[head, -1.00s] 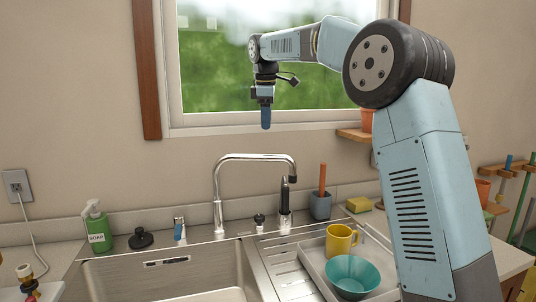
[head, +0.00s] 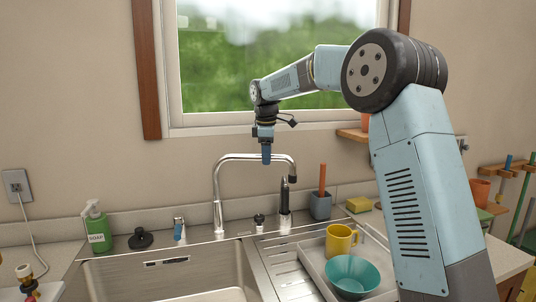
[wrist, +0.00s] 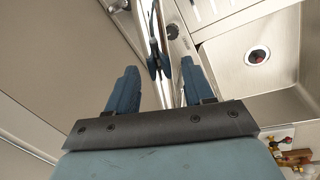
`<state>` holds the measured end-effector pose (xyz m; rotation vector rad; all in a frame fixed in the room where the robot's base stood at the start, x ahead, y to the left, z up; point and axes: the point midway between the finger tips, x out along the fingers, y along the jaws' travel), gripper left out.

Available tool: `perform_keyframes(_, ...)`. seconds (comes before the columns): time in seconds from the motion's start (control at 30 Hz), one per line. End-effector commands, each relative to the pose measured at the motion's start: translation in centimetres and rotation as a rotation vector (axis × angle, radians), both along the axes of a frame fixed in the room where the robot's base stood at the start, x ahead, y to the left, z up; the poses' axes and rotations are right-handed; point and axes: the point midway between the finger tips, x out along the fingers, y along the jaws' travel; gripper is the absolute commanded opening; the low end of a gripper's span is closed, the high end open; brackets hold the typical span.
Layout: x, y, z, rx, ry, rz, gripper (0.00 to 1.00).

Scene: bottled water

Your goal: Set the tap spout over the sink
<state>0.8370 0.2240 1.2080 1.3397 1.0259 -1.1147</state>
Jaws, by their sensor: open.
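The chrome tap spout (head: 250,157) rises from the back deck as an arch. Its outlet end hangs at the right, over the drainboard side rather than the sink basin (head: 205,272). My gripper (head: 266,158) points down at the top of the arch; its fingers overlap the horizontal part in the head view, and I cannot tell if they touch it. In the wrist view my gripper (wrist: 159,66) is open, with a finger on each side of the shiny spout (wrist: 155,32). The basin with its drain (wrist: 257,55) is to the right there.
A black sprayer (head: 284,200) stands under the outlet. A drainboard tray holds a yellow mug (head: 341,240) and teal bowl (head: 351,275). A soap bottle (head: 96,228), black stopper (head: 141,238) and blue-topped item (head: 179,230) stand behind the sink. The window (head: 275,65) is behind my arm.

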Motion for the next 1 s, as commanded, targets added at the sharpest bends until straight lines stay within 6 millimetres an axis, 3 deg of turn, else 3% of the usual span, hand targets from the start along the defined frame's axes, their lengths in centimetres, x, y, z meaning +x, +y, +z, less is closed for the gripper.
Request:
perform_keyframes(0.17, 0.01, 0.0, 0.01, 0.0, 0.0, 0.0, 0.52)
perform_keyframes(0.7, 0.01, 0.0, 0.06, 0.0, -0.001, -0.001, 0.01)
perform_keyframes(1.0, 0.02, -0.01, 0.09, 0.001, -0.001, -0.001, 0.0)
